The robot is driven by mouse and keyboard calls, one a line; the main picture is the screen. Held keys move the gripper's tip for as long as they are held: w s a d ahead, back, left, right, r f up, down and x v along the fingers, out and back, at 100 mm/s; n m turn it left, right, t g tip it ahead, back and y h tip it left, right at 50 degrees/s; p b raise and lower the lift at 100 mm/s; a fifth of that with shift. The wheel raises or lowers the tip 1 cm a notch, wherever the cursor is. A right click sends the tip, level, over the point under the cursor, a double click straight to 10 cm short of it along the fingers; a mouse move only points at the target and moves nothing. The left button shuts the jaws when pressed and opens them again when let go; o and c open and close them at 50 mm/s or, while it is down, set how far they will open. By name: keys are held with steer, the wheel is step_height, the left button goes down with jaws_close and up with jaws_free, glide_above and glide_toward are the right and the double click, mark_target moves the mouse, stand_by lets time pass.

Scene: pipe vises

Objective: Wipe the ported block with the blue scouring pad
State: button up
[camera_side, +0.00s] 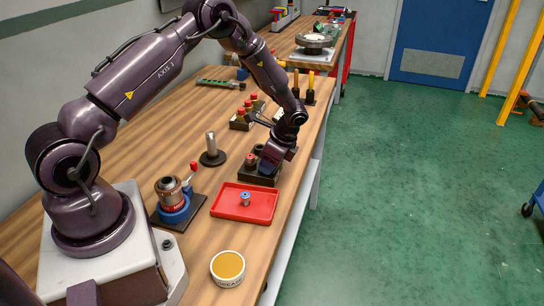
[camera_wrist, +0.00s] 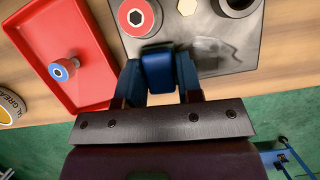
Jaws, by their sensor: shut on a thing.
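My gripper (camera_wrist: 159,78) is shut on the blue scouring pad (camera_wrist: 157,68), which sits between its two dark blue fingers in the wrist view. The ported block (camera_wrist: 212,42) is a dark grey block with a red ring around a black hexagonal opening, a pale hexagonal spot and a black round fitting. The pad overlaps the block's near edge in this view; I cannot tell whether they touch. In the side view my gripper (camera_side: 267,160) is low over the dark block (camera_side: 259,180), and it hides part of the block and most of the pad.
A red tray (camera_side: 226,212) with a small blue-topped part (camera_side: 245,198) lies close beside the block. A round tin (camera_side: 228,268), a vise with a pipe (camera_side: 172,198) and an upright metal post (camera_side: 211,145) stand nearby. The bench edge is close on the right.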

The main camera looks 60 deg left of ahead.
steer(key=shift+s+d, duration=0.6)
steer(key=shift+s, duration=0.05)
steer(key=shift+w+a, duration=1.2)
steer(key=shift+w+a+f, duration=0.1)
steer(key=shift+w+a, duration=1.5)
steer(key=shift+a, duration=0.05)
steer(key=shift+w+a, duration=0.95)
steer(key=shift+w, duration=0.05)
step_height(320, 180, up, 8)
